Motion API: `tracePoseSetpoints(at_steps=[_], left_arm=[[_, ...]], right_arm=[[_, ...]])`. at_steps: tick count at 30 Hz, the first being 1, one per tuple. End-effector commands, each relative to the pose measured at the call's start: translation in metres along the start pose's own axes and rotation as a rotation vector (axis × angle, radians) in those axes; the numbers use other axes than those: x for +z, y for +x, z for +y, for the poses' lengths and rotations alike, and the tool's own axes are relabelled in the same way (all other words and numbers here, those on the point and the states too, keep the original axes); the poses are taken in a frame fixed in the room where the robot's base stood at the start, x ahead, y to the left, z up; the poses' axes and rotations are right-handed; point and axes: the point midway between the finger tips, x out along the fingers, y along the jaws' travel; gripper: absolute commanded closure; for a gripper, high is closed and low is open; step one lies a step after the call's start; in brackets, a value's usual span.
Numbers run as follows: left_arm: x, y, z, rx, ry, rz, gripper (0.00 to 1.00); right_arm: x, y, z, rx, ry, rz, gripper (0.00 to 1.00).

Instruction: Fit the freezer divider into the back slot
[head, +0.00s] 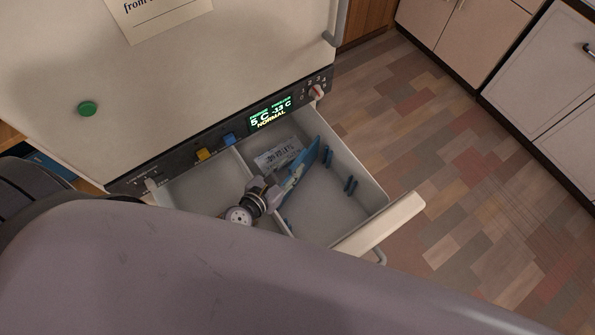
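The blue freezer divider (302,166) is in the right compartment of the open freezer drawer (335,222), in the head view. It stands on edge and runs at a slant, from near the middle partition toward the back right. My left gripper (276,186) is over the partition and looks shut on the divider's near left end. Its fingertips are small and partly hidden. Blue slot clips (350,185) show on the drawer's right wall, apart from the divider. The back slot is not clearly visible behind the divider. My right gripper is not in view.
A white label (278,155) lies at the back of the right compartment. The freezer's control panel (270,114) is just above the drawer's back. The left compartment (208,186) looks empty where visible. My grey arm covers the foreground. Floor is clear to the right.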

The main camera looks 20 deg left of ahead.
Motion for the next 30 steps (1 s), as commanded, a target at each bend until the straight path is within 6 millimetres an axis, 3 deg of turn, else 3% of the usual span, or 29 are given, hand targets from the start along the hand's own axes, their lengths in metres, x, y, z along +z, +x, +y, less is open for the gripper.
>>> tracePoseSetpoints(at_steps=[9, 19, 30], left_arm=[[0.003, 0.044, 0.002, 0.001, 0.0, -0.001, 0.68], [0.003, 0.05, 0.002, 0.001, 0.0, 0.001, 0.69], [0.003, 0.05, 0.002, 0.001, 0.0, 0.001, 0.94]], right_arm=[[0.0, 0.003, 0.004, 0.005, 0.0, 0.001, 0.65], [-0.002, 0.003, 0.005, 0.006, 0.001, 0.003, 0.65], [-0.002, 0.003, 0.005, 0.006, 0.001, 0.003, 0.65]])
